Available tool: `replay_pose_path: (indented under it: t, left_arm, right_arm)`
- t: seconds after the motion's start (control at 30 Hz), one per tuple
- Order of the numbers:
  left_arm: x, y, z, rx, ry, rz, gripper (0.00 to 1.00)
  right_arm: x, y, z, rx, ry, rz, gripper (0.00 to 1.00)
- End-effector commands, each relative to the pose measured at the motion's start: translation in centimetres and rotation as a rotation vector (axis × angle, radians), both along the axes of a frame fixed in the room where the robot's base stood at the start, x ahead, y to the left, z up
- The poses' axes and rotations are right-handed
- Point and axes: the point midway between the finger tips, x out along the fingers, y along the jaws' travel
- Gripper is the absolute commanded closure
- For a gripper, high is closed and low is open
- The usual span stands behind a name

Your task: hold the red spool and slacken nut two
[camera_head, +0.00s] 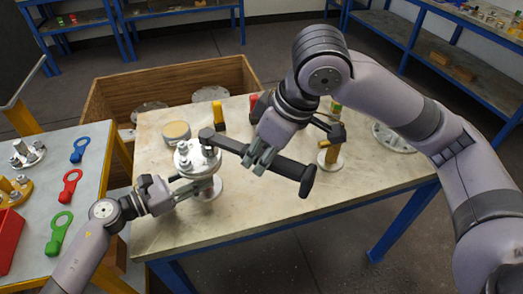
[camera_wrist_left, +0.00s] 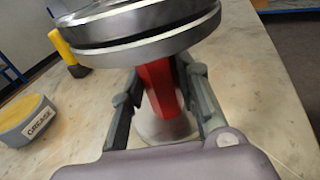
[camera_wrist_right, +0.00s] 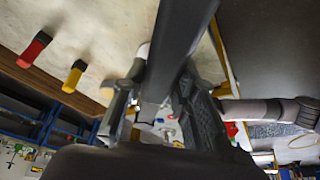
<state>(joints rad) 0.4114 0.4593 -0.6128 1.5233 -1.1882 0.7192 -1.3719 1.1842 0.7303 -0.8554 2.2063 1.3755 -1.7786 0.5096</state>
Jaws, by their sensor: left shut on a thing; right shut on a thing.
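The spool shows as a red body (camera_wrist_left: 163,92) in the left wrist view, under a pair of stacked grey flanges (camera_wrist_left: 138,35). In the head view its bolted top flange (camera_head: 187,160) stands on the worktable, with the red body mostly hidden. My left gripper (camera_head: 188,190) is shut on the red body, one finger on each side, below the flanges. My right gripper (camera_head: 260,158) is shut on a long black wrench (camera_head: 285,172). The wrench head (camera_head: 207,136) is over a nut on the flange; the nut is hidden, so its number and fit cannot be told. The wrench bar (camera_wrist_right: 172,50) passes between the right fingers.
A grease tin (camera_head: 177,131), a yellow-handled tool (camera_head: 218,113) and a red-handled tool (camera_head: 253,102) stand behind the spool. A yellow-topped post (camera_head: 328,152) and a flat flange (camera_head: 395,138) are at the right. A wooden crate (camera_head: 165,78) is behind. The table front is clear.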

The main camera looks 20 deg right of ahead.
Motion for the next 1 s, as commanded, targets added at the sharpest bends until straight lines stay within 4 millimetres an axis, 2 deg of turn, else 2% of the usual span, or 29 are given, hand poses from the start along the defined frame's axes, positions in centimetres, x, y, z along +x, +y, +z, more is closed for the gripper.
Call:
replay_pose_path:
  t: [0.7, 1.0]
  left_arm:
    - [0.1, 0.1, 0.1, -0.001, -0.002, 0.003, 0.93]
    - [0.1, 0.1, 0.1, 0.0, -0.002, 0.003, 0.93]
  right_arm:
    - [0.0, 0.0, -2.2, 0.0, -0.002, 0.001, 1.0]
    - [0.1, 0.0, -2.3, 0.0, -0.002, 0.001, 1.0]
